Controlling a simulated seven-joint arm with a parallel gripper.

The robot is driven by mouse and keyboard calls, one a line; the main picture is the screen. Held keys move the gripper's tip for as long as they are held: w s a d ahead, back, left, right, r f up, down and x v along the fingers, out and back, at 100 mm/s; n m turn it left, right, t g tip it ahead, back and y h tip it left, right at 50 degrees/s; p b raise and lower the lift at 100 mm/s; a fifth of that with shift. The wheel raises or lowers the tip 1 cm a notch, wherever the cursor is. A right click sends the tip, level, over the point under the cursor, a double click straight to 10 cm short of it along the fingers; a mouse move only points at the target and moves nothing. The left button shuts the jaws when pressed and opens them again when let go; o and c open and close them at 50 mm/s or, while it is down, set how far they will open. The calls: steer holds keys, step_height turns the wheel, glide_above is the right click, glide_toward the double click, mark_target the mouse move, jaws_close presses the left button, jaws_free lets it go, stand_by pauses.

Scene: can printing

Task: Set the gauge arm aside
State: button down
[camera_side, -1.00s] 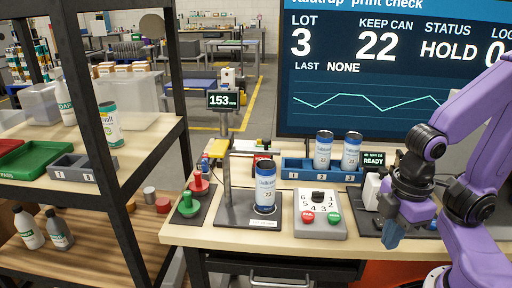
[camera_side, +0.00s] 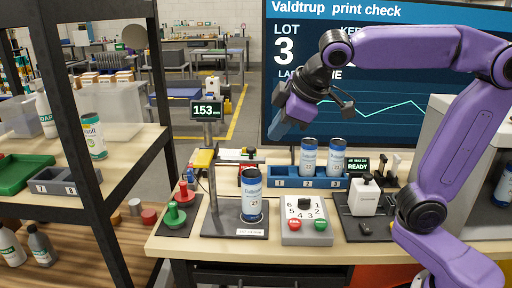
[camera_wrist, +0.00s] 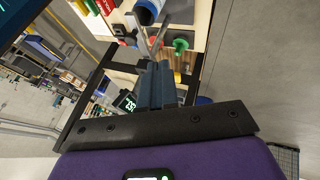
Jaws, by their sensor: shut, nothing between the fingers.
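The gauge stand has a thin upright post (camera_side: 212,190) on a dark grey plate (camera_side: 222,222). What looks like the gauge arm (camera_side: 238,156) reaches from the post across and above a blue-and-white can (camera_side: 252,200), which stands upright on the plate. My gripper (camera_side: 276,136) is shut and empty, high above the bench, pointing down and left, in front of the wall screen. In the wrist view my closed fingers (camera_wrist: 155,88) point toward the stand, with the can (camera_wrist: 148,12) beyond them; the gauge arm is hard to make out there.
A blue rack (camera_side: 290,182) holds two cans behind the stand. A numbered dial box (camera_side: 305,228) sits right of it, and a white device (camera_side: 364,197) farther right. Green (camera_side: 175,215) and red (camera_side: 185,193) knobbed pieces stand left. A shelf post (camera_side: 85,150) rises farther left.

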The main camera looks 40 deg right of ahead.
steer(key=w+d+f, duration=0.2)
steer(key=w+f, duration=0.6)
steer(key=w, duration=0.1)
steer(key=shift+f, duration=0.25)
steer(key=shift+w+d, duration=0.15)
stand_by(0.4)
